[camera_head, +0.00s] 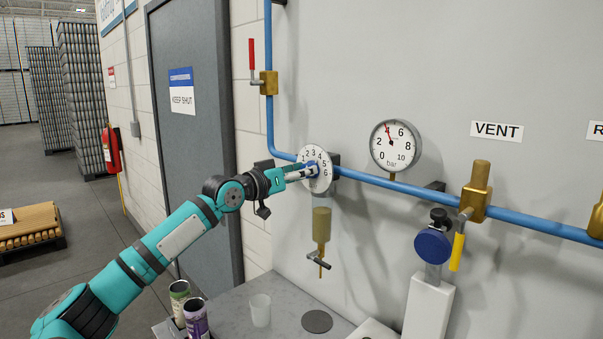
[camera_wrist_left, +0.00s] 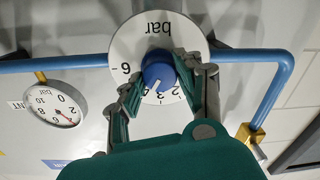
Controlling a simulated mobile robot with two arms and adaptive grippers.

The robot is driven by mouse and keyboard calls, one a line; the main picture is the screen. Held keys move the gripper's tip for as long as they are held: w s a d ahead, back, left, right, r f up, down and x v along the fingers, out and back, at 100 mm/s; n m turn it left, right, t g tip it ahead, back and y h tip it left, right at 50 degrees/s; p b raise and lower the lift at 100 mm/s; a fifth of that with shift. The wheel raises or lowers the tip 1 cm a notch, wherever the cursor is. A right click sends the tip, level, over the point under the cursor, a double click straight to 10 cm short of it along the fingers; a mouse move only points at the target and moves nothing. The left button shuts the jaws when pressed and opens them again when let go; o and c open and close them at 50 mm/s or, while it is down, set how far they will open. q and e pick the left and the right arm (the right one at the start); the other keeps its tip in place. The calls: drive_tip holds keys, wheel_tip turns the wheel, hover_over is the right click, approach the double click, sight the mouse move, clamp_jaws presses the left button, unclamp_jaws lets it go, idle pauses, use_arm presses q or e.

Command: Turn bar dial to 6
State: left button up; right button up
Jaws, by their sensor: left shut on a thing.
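The bar dial (camera_head: 317,158) is a round white plate with black numbers on the blue pipe. It shows upside down in the left wrist view (camera_wrist_left: 140,45), with a blue knob (camera_wrist_left: 157,68) at its centre. The knob's white pointer points toward the plate's bottom in that view, just left of the 3; the exact number is partly hidden by a finger. My left gripper (camera_head: 308,171) is at the dial. In the left wrist view my left gripper (camera_wrist_left: 160,76) is shut on the knob, one finger on each side. My right gripper is not in view.
A pressure gauge (camera_head: 396,147) right of the dial has its needle near 4. A brass vent valve (camera_head: 476,190) with a yellow lever, a red-handled valve (camera_head: 269,82) and a sight glass (camera_head: 321,225) are nearby. Cans (camera_head: 196,320) and a cup (camera_head: 260,310) stand on the counter below.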

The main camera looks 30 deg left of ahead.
use_arm(q)
drive_tip(key=shift+m, duration=0.3)
drive_tip(key=shift+m+b, duration=1.25)
drive_tip(key=shift+m, duration=4.45)
drive_tip(key=o, duration=1.2)
drive_tip(key=shift+c, duration=0.2)
